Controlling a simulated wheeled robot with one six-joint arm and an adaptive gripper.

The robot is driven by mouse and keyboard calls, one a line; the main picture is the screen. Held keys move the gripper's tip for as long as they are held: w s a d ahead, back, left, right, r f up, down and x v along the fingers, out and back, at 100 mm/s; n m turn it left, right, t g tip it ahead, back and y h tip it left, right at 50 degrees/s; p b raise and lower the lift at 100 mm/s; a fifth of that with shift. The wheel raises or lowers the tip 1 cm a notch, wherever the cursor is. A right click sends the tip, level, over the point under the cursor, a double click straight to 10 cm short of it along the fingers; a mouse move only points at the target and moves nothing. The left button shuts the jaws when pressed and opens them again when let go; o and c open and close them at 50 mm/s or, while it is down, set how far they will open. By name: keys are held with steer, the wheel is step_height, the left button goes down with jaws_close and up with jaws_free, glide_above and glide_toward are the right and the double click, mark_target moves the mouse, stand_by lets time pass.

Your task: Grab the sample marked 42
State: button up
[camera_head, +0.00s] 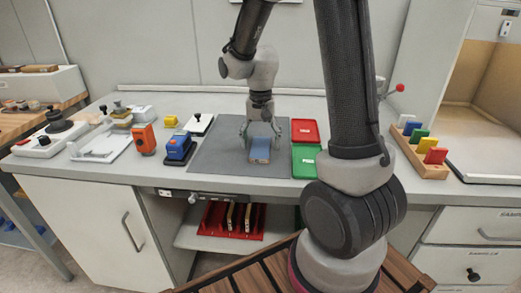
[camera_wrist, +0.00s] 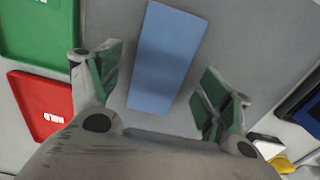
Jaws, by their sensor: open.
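A flat blue rectangular panel (camera_head: 261,150) lies on the grey mat (camera_head: 215,153) in the head view. No number can be read on it. In the wrist view the blue panel (camera_wrist: 165,55) reaches in from the top edge between my fingers. My gripper (camera_head: 262,130) points down over the mat, just behind the panel in the head view. In the wrist view my gripper (camera_wrist: 160,90) is open, with green-padded fingers on either side of the panel and gaps visible. A wooden rack (camera_head: 428,164) at the right holds several coloured panels; no numbers are legible there.
A red tray (camera_head: 304,131), marked HOLD in the wrist view, and a green tray (camera_head: 304,161) lie right of the mat. A blue device (camera_head: 179,147) and an orange device (camera_head: 144,139) stand to its left. The mat around the panel is clear.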

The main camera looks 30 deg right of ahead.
steer(key=shift+f, duration=0.7)
steer(key=c, duration=1.1)
steer(key=shift+r, duration=0.1)
steer(key=shift+c, duration=0.2)
